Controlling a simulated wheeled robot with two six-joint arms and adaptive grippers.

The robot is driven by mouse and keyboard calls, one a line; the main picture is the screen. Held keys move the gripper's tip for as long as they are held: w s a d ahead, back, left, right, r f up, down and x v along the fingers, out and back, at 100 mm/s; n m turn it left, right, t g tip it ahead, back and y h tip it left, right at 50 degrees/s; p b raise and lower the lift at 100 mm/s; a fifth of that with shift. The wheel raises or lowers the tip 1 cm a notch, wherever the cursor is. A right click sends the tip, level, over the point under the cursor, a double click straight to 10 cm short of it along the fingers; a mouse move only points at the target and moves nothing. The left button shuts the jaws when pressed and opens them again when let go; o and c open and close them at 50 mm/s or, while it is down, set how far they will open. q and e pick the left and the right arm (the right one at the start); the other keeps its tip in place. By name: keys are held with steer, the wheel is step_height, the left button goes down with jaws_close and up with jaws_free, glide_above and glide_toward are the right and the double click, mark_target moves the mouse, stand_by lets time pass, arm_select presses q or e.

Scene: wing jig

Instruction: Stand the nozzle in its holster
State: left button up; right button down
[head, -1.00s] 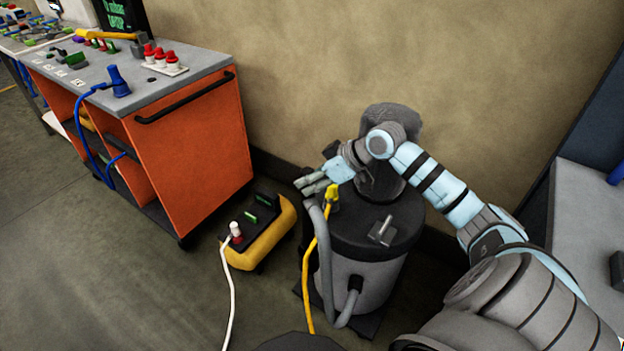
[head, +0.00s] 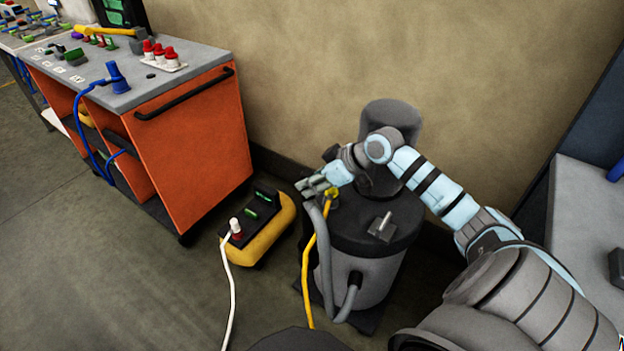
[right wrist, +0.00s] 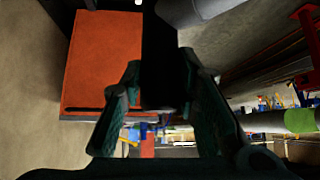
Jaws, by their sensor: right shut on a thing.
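My right gripper (head: 314,187) is at the left edge of the vacuum's lid in the head view, at the upper end of the grey hose (head: 324,255). It is shut on a dark piece, which I take for the nozzle (right wrist: 162,60); in the right wrist view this stands between the two fingers. The nozzle's shape and tip are hard to make out in the head view. I cannot pick out the holster for certain. My left gripper is not in view.
The grey vacuum (head: 372,235) stands by the wall, with a yellow cable (head: 309,270) beside the hose. A yellow-and-black power box (head: 262,238) with a white cable (head: 232,290) sits to its left. An orange cart (head: 195,150) stands further left.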

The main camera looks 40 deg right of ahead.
steer(key=shift+f+b, duration=1.1)
steer(key=shift+f, duration=1.25)
steer(key=shift+f+b, duration=1.15)
steer(key=shift+f, duration=0.75)
steer(key=c, duration=1.2)
jaws_free()
steer(key=shift+o, duration=0.2)
glide_toward(312, 204)
step_height(312, 204, down, 3)
steer(key=w, duration=0.2)
steer(key=shift+w+a, duration=0.1)
